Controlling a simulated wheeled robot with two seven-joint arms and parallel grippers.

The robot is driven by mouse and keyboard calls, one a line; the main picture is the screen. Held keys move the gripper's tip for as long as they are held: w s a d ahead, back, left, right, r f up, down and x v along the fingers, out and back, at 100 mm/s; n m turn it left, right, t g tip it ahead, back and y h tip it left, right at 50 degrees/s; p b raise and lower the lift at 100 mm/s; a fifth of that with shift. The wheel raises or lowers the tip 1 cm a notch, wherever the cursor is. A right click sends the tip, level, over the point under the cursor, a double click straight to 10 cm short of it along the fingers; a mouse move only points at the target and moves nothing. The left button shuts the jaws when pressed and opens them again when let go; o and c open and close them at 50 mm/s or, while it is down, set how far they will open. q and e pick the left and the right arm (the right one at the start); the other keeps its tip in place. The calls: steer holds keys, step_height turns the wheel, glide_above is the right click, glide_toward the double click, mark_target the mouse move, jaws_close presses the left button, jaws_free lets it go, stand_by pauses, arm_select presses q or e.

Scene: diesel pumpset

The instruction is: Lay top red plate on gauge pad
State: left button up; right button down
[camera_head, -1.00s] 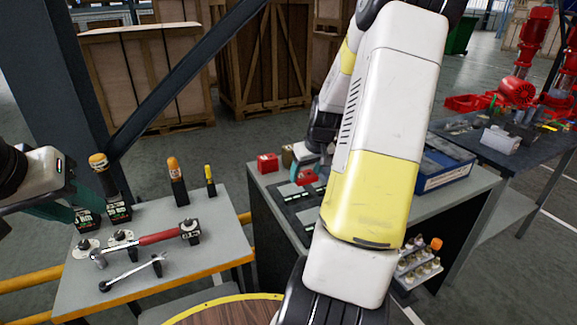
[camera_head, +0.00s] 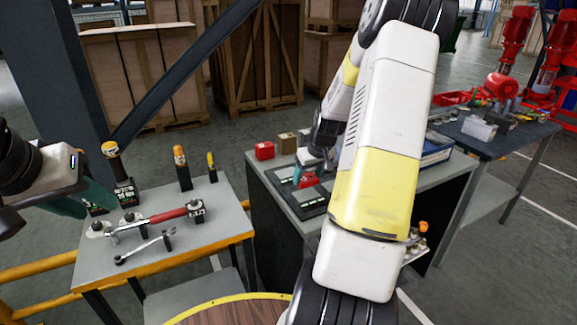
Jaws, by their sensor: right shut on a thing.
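My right gripper (camera_head: 304,176) reaches down over the near bench and is shut on a small red plate (camera_head: 309,181). The plate is at or just above a dark board with pale marks (camera_head: 283,188), which may bear the gauge pad; contact cannot be told. My own white and yellow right arm hides the right part of the board. A separate red block (camera_head: 264,150) sits at the bench's back left corner. My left gripper (camera_head: 80,200) has teal fingers, partly hidden, at the left table's left edge; its opening cannot be told.
A brown block (camera_head: 287,143) stands beside the red block. A blue box (camera_head: 436,149) lies behind my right arm. The left table (camera_head: 212,227) holds wrenches and upright tools. A round wooden top (camera_head: 235,312) is at the bottom. Crates stand behind.

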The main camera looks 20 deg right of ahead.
steer(key=shift+f, duration=1.75)
steer(key=shift+f, duration=0.1)
steer(key=shift+f, duration=0.5)
steer(key=shift+c, duration=1.2)
jaws_free()
steer(key=shift+f, duration=0.1)
steer(key=v, duration=0.8)
steer(key=shift+a, duration=0.1)
steer(key=shift+f, duration=0.1)
step_height(320, 180, up, 6)
glide_above(307, 195)
steer(key=s, duration=0.3)
